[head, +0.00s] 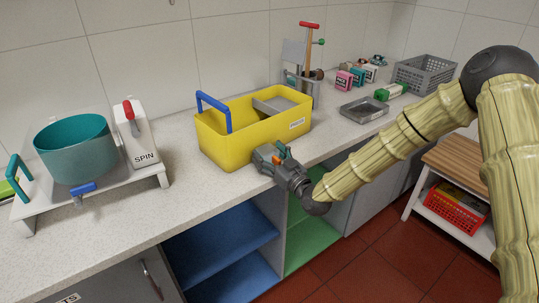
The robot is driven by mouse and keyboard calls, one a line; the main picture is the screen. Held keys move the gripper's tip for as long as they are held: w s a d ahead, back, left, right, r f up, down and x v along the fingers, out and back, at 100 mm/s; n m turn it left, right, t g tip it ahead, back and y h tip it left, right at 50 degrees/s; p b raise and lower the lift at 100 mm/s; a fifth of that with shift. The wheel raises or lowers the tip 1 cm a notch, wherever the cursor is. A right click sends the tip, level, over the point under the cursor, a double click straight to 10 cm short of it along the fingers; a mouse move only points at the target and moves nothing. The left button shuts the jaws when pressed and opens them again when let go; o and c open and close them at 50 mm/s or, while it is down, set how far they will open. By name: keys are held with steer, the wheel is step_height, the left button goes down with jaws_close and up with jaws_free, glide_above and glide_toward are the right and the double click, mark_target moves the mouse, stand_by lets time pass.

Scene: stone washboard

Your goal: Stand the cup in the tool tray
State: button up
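A yellow open-topped tray (228,152) with a blue handle (213,108) stands on the counter in the middle of the head view. A grey inner part (283,103) sits inside at its right, and part of its inside is hidden by the front wall. It looks like the tool tray. My gripper (265,156) is at the tray's front wall, near the counter's front edge, seen small and from above. Whether its fingers are open or hold something is unclear. I cannot pick out a cup for certain.
A teal tub (76,152) on a white stand marked SPIN is at the left. A shallow grey tray (362,112), a green item (388,92), small pink and teal boxes (345,79) and a grey crate (425,74) are at the right. Counter between tub and yellow tray is clear.

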steer(key=shift+r, duration=0.1)
steer(key=shift+r, duration=0.2)
steer(key=b+v, duration=0.2)
steer(key=v, duration=1)
steer(key=shift+f, duration=0.15)
steer(key=shift+f, duration=0.1)
